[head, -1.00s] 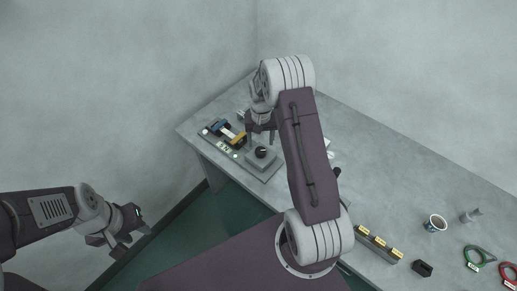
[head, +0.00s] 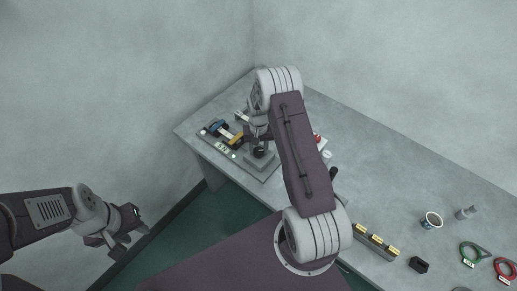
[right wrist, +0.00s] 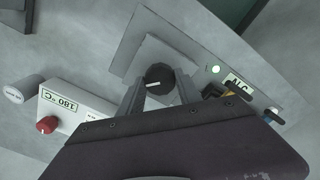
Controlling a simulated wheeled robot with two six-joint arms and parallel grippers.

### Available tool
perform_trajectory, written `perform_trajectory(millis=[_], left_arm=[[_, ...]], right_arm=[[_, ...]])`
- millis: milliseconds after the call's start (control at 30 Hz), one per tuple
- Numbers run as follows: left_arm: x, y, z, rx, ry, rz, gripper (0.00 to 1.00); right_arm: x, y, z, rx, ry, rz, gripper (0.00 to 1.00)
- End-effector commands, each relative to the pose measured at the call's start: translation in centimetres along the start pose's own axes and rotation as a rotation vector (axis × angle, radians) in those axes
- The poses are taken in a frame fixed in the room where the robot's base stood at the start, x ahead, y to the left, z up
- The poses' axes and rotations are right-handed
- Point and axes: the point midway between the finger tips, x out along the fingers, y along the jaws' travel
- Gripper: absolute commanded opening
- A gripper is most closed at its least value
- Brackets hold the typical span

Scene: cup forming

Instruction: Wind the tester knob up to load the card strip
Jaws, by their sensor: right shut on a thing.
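The tester is a flat grey plate (head: 205,138) at the table's far left corner, with a blue block (head: 217,127) and a yellow block (head: 237,142). Whatever lies between the blocks is too small to make out. A black round knob with a white mark (right wrist: 158,78) sits on a square grey base (right wrist: 128,62); in the head view the base (head: 262,165) shows under my gripper. My right gripper (head: 259,146) points down and is shut on the knob, one finger on each side in the right wrist view (right wrist: 160,90). My left gripper (head: 130,228) hangs off the table; its jaw gap is unclear.
A white box labelled 180 °C (right wrist: 85,112) with a red knob (right wrist: 46,125) stands close to the tester, beside a white cylinder (right wrist: 20,88). A cup (head: 431,220), a block rack (head: 376,242) and green and red rings are far right.

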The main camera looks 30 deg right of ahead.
Motion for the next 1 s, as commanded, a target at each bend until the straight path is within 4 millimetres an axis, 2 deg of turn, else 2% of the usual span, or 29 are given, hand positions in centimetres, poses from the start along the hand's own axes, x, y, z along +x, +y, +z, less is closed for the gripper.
perform_trajectory(millis=[167,700,1000], left_arm=[[0.2,0.0,0.0,0.0,0.0,0.0,0.36],[1.0,0.0,0.1,0.0,0.0,0.0,0.36],[1.1,0.0,0.1,0.0,0.0,0.0,0.36]], right_arm=[[0.0,0.0,-0.1,0.054,0.001,0.0,0.0],[0.0,0.0,-0.1,0.399,0.001,0.0,0.0],[-0.1,0.0,-0.1,0.5,0.002,-0.001,0.0]])
